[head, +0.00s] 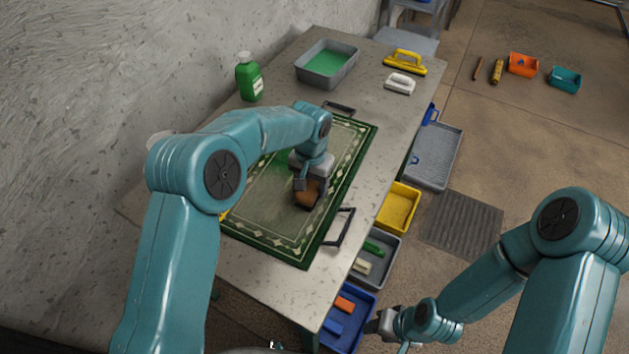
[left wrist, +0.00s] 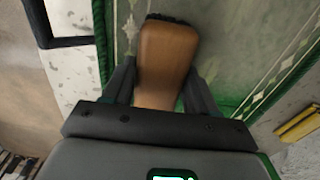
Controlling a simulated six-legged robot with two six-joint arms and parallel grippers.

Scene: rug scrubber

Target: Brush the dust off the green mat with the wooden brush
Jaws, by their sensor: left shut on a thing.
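The green mat (head: 262,232) lies on the grey table, with a patterned cream-and-green border. Its middle looks greyish and dusty, with a brighter green patch near the upper left of that middle. My left gripper (head: 308,186) is over the right part of the mat, shut on the wooden brush (head: 308,196). In the left wrist view the brush's brown wooden body (left wrist: 167,60) sits between the two fingers, with dark bristles showing at its far end. Whether the bristles touch the mat is hard to tell. My right gripper (head: 378,322) is low at the right of the table; its jaws are unclear.
A grey tub with green contents (head: 327,64) and a green bottle (head: 249,78) stand at the back. A yellow-handled tool (head: 405,62) and a white one (head: 400,84) lie beyond the mat. Black handles (head: 341,228) flank it. Bins (head: 398,208) sit beside the table.

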